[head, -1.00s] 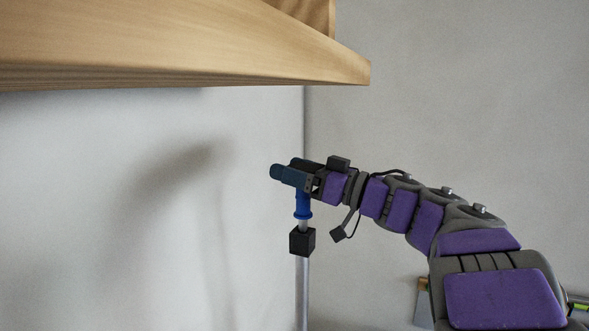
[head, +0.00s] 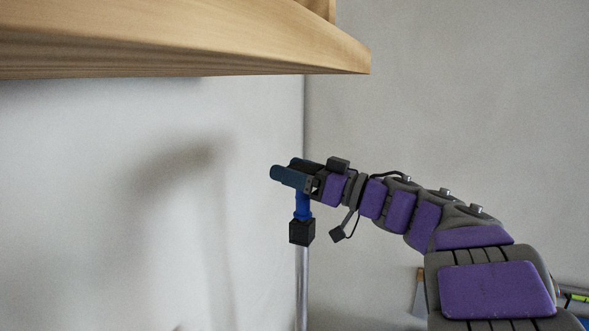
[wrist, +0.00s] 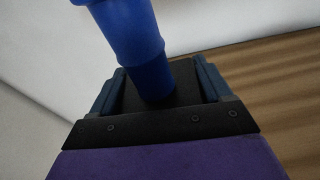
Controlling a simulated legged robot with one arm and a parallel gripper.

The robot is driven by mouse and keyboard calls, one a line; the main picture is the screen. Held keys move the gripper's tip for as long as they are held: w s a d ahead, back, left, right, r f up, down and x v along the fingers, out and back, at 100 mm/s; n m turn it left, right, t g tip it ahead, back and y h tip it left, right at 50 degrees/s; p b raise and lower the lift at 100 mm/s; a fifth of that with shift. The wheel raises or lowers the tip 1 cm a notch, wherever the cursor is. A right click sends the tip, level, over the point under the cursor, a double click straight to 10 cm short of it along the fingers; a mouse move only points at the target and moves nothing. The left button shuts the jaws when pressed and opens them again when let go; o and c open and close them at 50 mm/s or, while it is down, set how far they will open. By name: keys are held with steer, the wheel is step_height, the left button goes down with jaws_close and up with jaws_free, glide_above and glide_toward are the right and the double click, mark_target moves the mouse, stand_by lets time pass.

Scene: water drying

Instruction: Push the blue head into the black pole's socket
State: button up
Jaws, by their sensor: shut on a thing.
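My gripper (head: 288,173) is shut on the blue head (head: 302,206), and the blue head hangs down below the fingers. In the wrist view the blue head (wrist: 137,42) runs between the two dark blue fingers. The black socket (head: 302,232), a block on top of the pole, is directly beneath the blue head. The bottom of the blue head appears to meet the top of the socket, with no silver stem showing between them. The silver-grey pole (head: 302,285) stands upright below the socket. The inside of the socket is hidden.
A wooden shelf or board (head: 190,45) hangs above and to the left of my gripper, with a clear gap. Pale walls stand behind, with a corner near the pole. A flat tool (head: 419,293) and a yellow-green item (head: 578,297) show at the lower right.

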steer(key=shift+f, duration=0.5)
steer(key=o, duration=1.2)
steer(key=shift+o, duration=0.2)
steer(key=b+v, duration=0.3)
steer(key=v, duration=1.4)
steer(key=shift+d, duration=0.25)
steer(key=shift+f, duration=0.15)
